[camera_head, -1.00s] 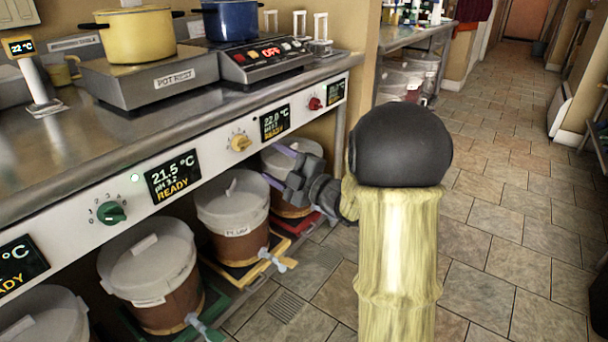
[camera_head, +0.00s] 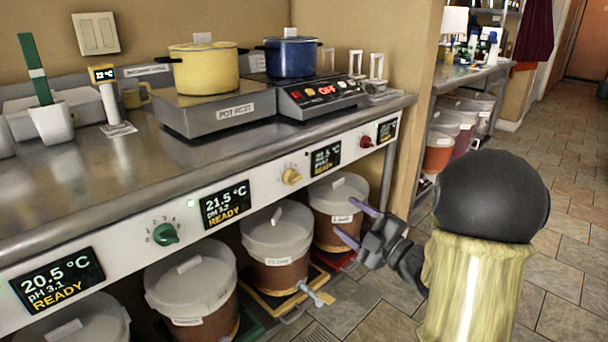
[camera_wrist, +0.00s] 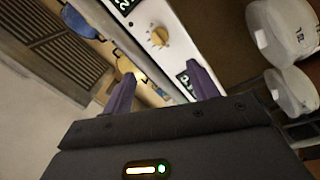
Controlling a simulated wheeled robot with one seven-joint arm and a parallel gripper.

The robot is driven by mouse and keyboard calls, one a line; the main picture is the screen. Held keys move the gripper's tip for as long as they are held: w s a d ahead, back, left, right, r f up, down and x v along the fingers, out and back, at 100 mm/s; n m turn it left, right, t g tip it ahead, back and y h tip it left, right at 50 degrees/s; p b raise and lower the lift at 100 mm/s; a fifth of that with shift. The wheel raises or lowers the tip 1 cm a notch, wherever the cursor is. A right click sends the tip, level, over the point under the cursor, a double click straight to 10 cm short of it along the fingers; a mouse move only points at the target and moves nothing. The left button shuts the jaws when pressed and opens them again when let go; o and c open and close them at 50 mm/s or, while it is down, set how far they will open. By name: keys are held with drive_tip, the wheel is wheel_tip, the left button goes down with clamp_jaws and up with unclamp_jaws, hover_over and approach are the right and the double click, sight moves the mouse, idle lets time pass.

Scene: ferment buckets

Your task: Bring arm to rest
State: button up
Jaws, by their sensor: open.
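My gripper (camera_head: 355,225) is open, with two purple fingers spread apart and nothing between them. In the head view it is in front of the rightmost lidded bucket (camera_head: 338,196) under the counter, below the control panel. I cannot tell whether a finger touches that bucket. In the wrist view the gripper (camera_wrist: 160,88) shows both fingers, with a yellow knob (camera_wrist: 159,36) on the white panel beyond them. My arm, in a pale sleeve, stands at the right of the head view.
A steel counter (camera_head: 120,170) carries a yellow pot (camera_head: 203,70) and a blue pot (camera_head: 291,58). More lidded buckets (camera_head: 192,285) stand beneath, several with taps. A wall edge (camera_head: 418,90) is right of the counter. The tiled floor (camera_head: 560,290) is clear at right.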

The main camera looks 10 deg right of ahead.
drive_tip(key=s+a+f+m+g+h+p, duration=0.3)
drive_tip(key=s+m+g+h+p, duration=0.15)
drive_tip(key=s+m+g, duration=0.4)
drive_tip(key=s+a+f+m+g+h+p, duration=0.4)
drive_tip(key=s+m+g+h, duration=0.15)
drive_tip(key=s+m, duration=0.45)
wheel_tip(320, 180, up, 38)
drive_tip(key=p, duration=3.7)
drive_tip(key=shift+w+d+p, duration=0.3)
drive_tip(key=shift+w+p, duration=0.1)
drive_tip(key=shift+w, duration=0.05)
drive_tip(key=shift+m, duration=0.25)
